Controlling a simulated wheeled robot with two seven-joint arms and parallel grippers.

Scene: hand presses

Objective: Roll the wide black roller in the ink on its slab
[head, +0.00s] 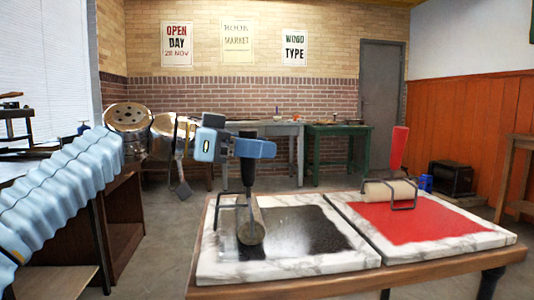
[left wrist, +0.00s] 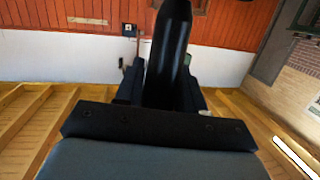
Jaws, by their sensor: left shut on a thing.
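My left gripper (head: 244,149) is shut on the upright black handle (head: 247,172) of the wide roller. In the left wrist view the dark handle (left wrist: 172,45) stands between the fingers. The roller's drum (head: 251,222), a dull grey-brown cylinder in a thin wire frame, is low over the left part of the black ink (head: 309,233). It looks to be on the ink or just above it; I cannot tell which. The ink patch lies on a white marbled slab (head: 300,265). My right gripper is in neither view.
To the right, a second marbled slab (head: 490,240) carries red ink (head: 410,220) and a pale roller (head: 390,192) with a red upright handle (head: 398,148). Both slabs sit on a wooden table (head: 420,275). A green table (head: 337,130) stands farther back.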

